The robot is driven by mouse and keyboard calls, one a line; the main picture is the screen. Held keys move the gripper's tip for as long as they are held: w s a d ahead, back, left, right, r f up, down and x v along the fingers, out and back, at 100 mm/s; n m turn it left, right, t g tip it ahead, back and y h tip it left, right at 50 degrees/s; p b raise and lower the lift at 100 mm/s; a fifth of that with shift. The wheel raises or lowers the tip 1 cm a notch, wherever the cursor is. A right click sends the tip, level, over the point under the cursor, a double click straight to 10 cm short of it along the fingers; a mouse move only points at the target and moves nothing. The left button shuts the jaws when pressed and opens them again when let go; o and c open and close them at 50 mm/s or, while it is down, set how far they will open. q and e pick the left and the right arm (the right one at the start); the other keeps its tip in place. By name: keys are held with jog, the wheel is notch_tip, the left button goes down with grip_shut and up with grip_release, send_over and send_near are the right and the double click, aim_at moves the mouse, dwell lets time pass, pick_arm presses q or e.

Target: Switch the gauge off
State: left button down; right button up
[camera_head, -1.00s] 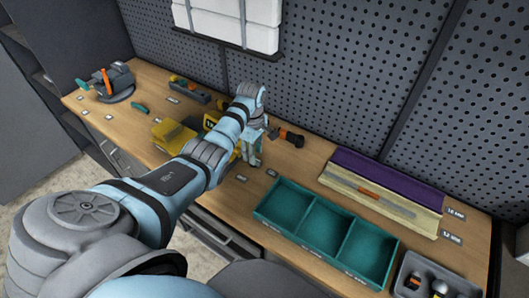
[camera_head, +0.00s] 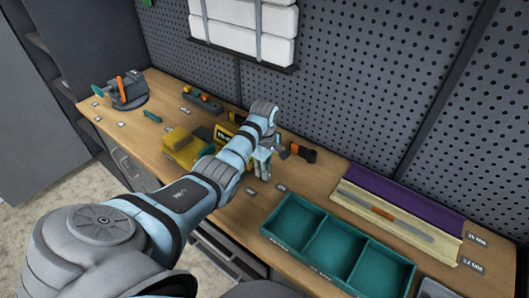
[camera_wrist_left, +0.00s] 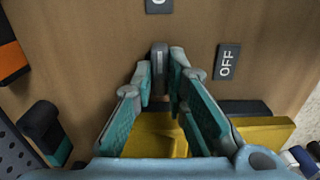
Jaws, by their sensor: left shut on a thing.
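The gauge, a yellow body with a dark-lettered label (camera_head: 224,133), stands on the bench, partly hidden behind my left arm. Yellow parts of it also show between and below my fingers in the left wrist view (camera_wrist_left: 155,137). My left gripper (camera_head: 263,168) points down at the bench beside it. In the left wrist view its teal-padded fingers (camera_wrist_left: 160,75) are shut on a small grey lever (camera_wrist_left: 159,58). A dark OFF label (camera_wrist_left: 227,62) lies to the right of the lever. A second label (camera_wrist_left: 158,5) is cut off at the top edge. My right gripper is not seen.
A teal three-compartment tray (camera_head: 335,242) stands to the right of the gripper. An orange-and-black tool (camera_head: 300,152) lies close behind it. A vise (camera_head: 128,91) stands at far left. A perforated panel (camera_head: 350,70) closes the back.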

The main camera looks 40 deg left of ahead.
pick_arm(q)
jog(key=shift+s+r+m+p, duration=0.1)
jog(key=shift+m+p, duration=0.95)
jog(key=shift+m, duration=0.05)
jog(key=shift+m+p, duration=0.45)
jog(key=shift+m, duration=0.85)
jog(key=shift+f+m, duration=0.2)
jog(key=shift+m, duration=0.7)
jog(key=m, duration=0.4)
jog(key=shift+m, duration=0.3)
jog(key=m, duration=0.6)
jog(key=shift+d+m, duration=0.1)
jog(key=shift+m, duration=0.2)
